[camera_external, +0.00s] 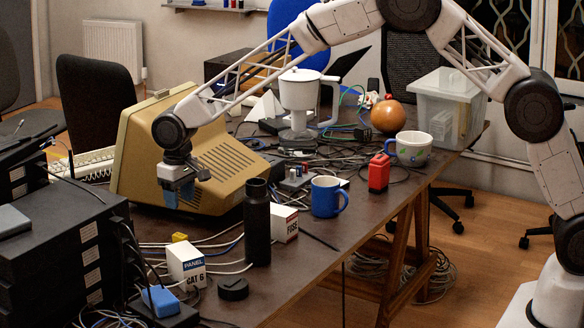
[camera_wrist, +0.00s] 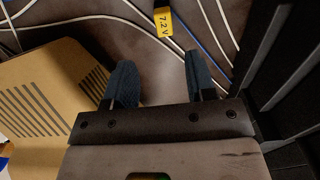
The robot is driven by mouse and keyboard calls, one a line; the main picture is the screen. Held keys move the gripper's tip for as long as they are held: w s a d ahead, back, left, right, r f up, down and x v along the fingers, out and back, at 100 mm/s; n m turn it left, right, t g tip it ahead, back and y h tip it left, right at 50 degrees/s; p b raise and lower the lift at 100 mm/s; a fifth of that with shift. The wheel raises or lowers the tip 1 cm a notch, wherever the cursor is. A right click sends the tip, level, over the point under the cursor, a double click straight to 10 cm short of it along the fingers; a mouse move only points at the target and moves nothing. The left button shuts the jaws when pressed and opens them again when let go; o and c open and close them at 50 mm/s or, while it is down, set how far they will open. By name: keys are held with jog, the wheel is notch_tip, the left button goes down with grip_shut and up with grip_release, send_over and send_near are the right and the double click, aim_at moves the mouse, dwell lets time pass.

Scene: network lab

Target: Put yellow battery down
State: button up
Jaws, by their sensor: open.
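The yellow battery (camera_wrist: 163,21) shows in the wrist view as a small yellow block marked "7.2 V". It lies among white and blue cables, ahead of my fingertips and apart from them. In the external view a small yellow block (camera_external: 180,237) lies on the table (camera_external: 318,262) behind the white CAT 6 box. My gripper (camera_external: 184,202) hangs in the air above it, in front of the beige monitor. In the wrist view my gripper (camera_wrist: 158,82) has its two blue-grey fingers apart, with nothing between them.
The beige monitor (camera_external: 165,150) stands close beside my gripper. A black bottle (camera_external: 257,222), a CAT 6 box (camera_external: 187,265), a FUSE box (camera_external: 284,223) and a blue mug (camera_external: 327,196) stand nearby. Black equipment (camera_external: 62,240) fills the left. Cables clutter the tabletop.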

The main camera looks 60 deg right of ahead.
jog(key=s+d+r+t, duration=0.1)
jog(key=s+d+r, duration=0.9)
jog(key=s+r, duration=0.3)
jog(key=s+d+r, duration=0.9)
jog(key=s+r, duration=0.2)
jog(key=s, duration=0.5)
jog(key=s+d, duration=0.3)
jog(key=s, duration=0.8)
jog(key=s+d+t, duration=0.1)
jog(key=s+d, duration=0.2)
jog(key=s, duration=0.9)
jog(key=s+d+f, duration=0.1)
jog(key=s+d, duration=0.3)
jog(key=s, duration=0.8)
jog(key=shift+t, duration=0.3)
jog(key=shift+f, duration=0.1)
